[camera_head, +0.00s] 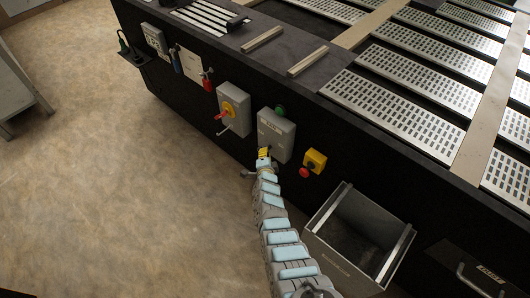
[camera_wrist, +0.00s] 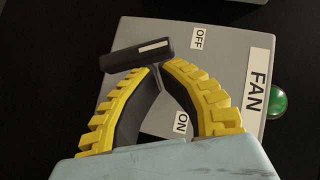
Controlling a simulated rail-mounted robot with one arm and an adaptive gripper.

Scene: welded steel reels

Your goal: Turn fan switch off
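The fan switch is a grey box (camera_head: 276,135) on the black machine's side. In the wrist view the fan switch box (camera_wrist: 225,62) carries the labels FAN, OFF and ON. Its black handle (camera_wrist: 138,56) with a white stripe sits on a thin grey stem at the box's left side, between the heights of OFF and ON. My gripper (camera_wrist: 158,69) has its yellow toothed fingers drawn together at the tips, right at the handle and stem. I cannot tell whether the tips grip the stem. In the head view my gripper (camera_head: 264,152) is at the box's lower left.
A grey box with a red and yellow switch (camera_head: 233,110) stands to the left. A yellow box (camera_head: 315,160) with a red button is to the right. An open metal bin (camera_head: 359,236) is at lower right.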

